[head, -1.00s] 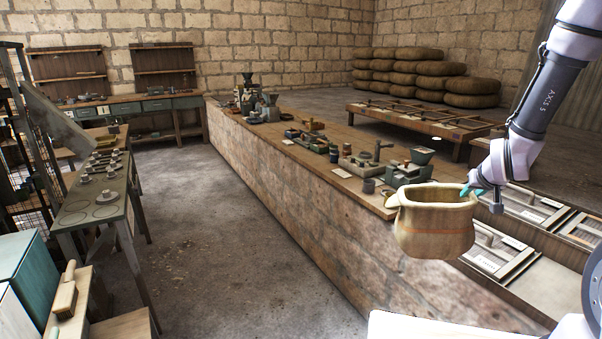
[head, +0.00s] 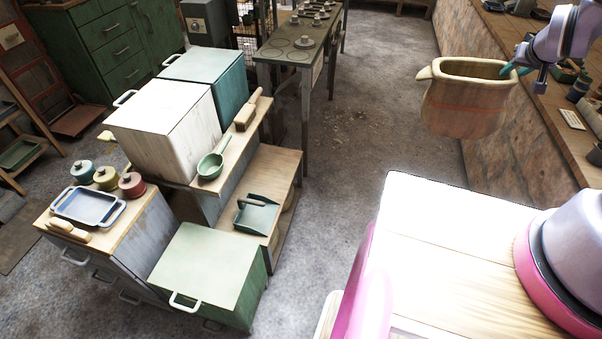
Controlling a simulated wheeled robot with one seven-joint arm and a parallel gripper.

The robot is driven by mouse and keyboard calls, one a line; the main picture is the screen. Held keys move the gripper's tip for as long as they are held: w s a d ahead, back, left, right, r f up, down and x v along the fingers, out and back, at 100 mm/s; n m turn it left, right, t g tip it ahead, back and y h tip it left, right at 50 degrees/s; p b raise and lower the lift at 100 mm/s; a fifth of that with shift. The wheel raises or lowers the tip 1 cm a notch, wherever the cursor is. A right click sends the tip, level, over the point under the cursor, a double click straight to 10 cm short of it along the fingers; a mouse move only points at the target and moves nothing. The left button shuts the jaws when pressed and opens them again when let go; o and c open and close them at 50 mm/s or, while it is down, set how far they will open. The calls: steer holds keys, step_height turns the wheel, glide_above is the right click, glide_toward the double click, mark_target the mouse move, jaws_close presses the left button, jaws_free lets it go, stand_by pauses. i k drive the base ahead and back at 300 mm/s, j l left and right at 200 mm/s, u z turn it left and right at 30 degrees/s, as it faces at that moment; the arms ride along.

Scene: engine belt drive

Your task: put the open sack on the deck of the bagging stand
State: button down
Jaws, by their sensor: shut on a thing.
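The open sack (head: 468,100) is tan with a faint reddish band and hangs upright in the air at the upper right, its mouth upward. My gripper (head: 513,70), with teal fingertips, is shut on the right side of the sack's rim.
White (head: 160,128) and teal (head: 215,78) lidded bins stand behind the low deck, a pale green bin (head: 207,270) in front. A cabinet with pots and a blue tray (head: 88,206) is at left. A long table (head: 300,52) stands behind. Floor between deck and brick counter is clear.

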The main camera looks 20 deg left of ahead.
mark_target(275, 183)
steer(key=i+u, duration=0.4)
steer(key=i+l+u, duration=0.2)
steer(key=u, duration=0.2)
steer(key=i+l+u, duration=0.25)
steer(key=u, duration=0.15)
steer(key=i+l+u, duration=0.25)
steer(key=i+l, duration=0.2)
